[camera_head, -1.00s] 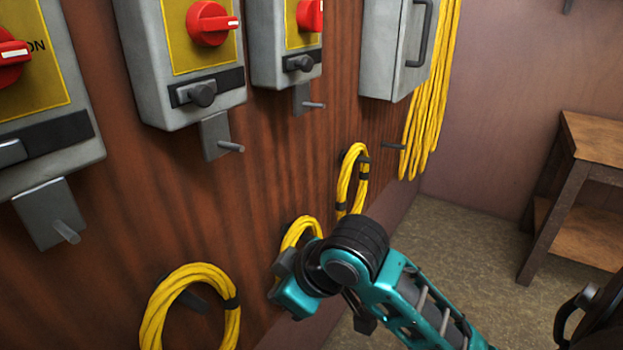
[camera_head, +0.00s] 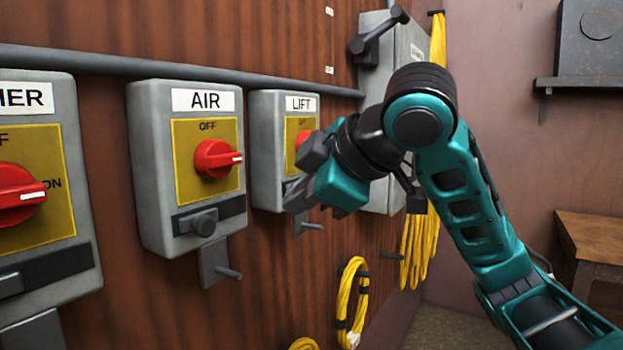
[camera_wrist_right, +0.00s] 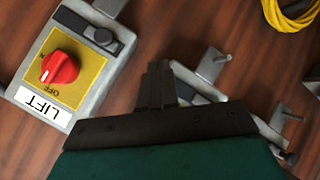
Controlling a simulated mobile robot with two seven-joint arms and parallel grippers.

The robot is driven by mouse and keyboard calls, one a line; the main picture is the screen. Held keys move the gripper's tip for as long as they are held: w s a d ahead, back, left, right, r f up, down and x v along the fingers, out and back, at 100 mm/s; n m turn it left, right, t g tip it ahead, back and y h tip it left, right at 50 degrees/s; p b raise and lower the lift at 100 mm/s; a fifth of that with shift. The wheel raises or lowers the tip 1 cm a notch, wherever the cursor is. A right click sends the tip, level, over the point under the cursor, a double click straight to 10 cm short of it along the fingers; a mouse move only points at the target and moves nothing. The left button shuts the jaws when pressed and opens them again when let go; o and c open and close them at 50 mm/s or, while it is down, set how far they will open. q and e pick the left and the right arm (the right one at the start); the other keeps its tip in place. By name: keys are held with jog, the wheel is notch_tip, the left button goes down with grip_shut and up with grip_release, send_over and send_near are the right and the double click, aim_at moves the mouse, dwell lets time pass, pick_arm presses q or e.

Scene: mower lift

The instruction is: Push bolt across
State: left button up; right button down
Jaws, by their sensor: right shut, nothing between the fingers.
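The LIFT box (camera_head: 268,150) is a grey switch box with a red rotary knob on a yellow plate. Its bolt sits in a dark strip below that plate; in the head view my gripper mostly hides it. In the right wrist view the box appears upside down, with its bolt (camera_wrist_right: 100,38) and red knob (camera_wrist_right: 60,68) clear. My right gripper (camera_head: 296,202) is shut and empty, in front of the lower right of the LIFT box. In the wrist view its fingers (camera_wrist_right: 158,85) are beside the box, apart from the bolt. My left gripper is not in view.
The AIR box (camera_head: 150,180) with its own bolt (camera_head: 203,224) stands left of LIFT, and another box is farther left. Metal brackets with pegs (camera_head: 228,273) stick out below the boxes. A pipe (camera_head: 90,62) runs above. Yellow cable coils (camera_head: 345,295) hang lower on the wall.

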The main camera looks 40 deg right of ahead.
jog(key=s+d+r+t, duration=0.1)
jog(key=s+d+r, duration=0.2)
jog(key=s+r, duration=0.2)
notch_tip(320, 180, up, 4)
jog(key=shift+s+d+f+h, duration=0.1)
jog(key=shift+s+d+h, duration=0.2)
jog(key=shift+h, duration=0.1)
jog(key=shift+w, duration=0.1)
jog(key=d+f+x, duration=0.1)
jog(key=d+x, duration=0.1)
jog(key=x, duration=1.1)
jog(key=shift+s, duration=0.4)
jog(key=shift+d+f, duration=0.1)
jog(key=shift+d, duration=0.05)
